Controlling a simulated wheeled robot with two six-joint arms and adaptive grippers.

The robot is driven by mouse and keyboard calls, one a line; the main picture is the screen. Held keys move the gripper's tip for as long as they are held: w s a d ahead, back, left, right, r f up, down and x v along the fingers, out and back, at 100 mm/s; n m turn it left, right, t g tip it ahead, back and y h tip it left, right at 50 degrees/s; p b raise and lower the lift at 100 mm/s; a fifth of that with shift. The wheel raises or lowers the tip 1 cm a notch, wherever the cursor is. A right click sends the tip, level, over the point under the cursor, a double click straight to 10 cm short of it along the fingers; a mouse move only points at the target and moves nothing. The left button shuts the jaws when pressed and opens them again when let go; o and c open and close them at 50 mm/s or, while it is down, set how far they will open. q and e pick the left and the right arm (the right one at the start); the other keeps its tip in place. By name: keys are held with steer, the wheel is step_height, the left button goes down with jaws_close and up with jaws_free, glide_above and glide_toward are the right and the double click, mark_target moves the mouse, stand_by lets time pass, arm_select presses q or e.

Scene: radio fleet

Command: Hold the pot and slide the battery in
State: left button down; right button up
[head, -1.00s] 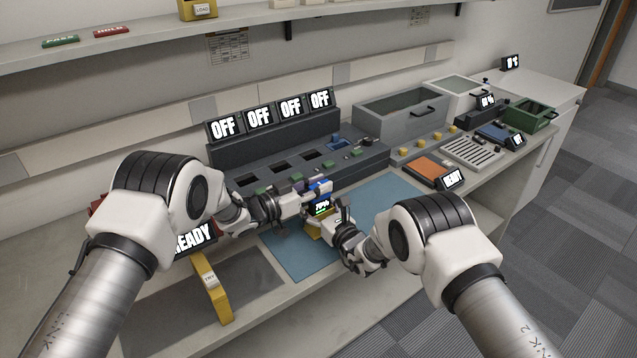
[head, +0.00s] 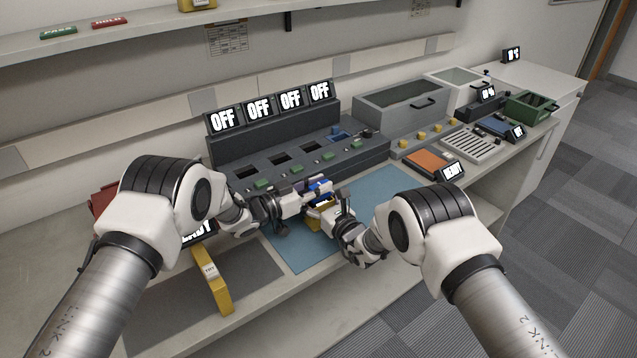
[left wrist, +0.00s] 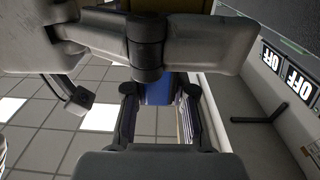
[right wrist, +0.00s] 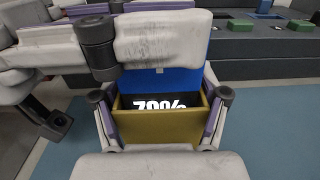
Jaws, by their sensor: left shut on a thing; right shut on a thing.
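The blue battery (head: 320,186) is held above the blue mat, and it also shows in the left wrist view (left wrist: 157,92) and the right wrist view (right wrist: 176,82). My left gripper (head: 312,192) is shut on its upper part. The gold pot (head: 318,215) is open at the top and shows in the right wrist view (right wrist: 158,136). My right gripper (head: 334,212) is shut on its sides. The battery stands partly inside the pot, and the pot's front wall hides the lower part of its 70% display. The battery's bottom is hidden.
A dark charger rack (head: 290,158) with several OFF displays stands behind the grippers. The blue mat (head: 385,205) has bare room to the right. A yellow block (head: 212,280) stands at the front left. An orange pad (head: 433,162) and a grey bin (head: 400,103) are further right.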

arm_select(q)
steer(key=shift+f, duration=0.5)
steer(key=shift+f, duration=0.3)
steer(key=shift+f, duration=0.1)
steer(key=c, duration=0.9)
jaws_free()
step_height(320, 180, up, 10)
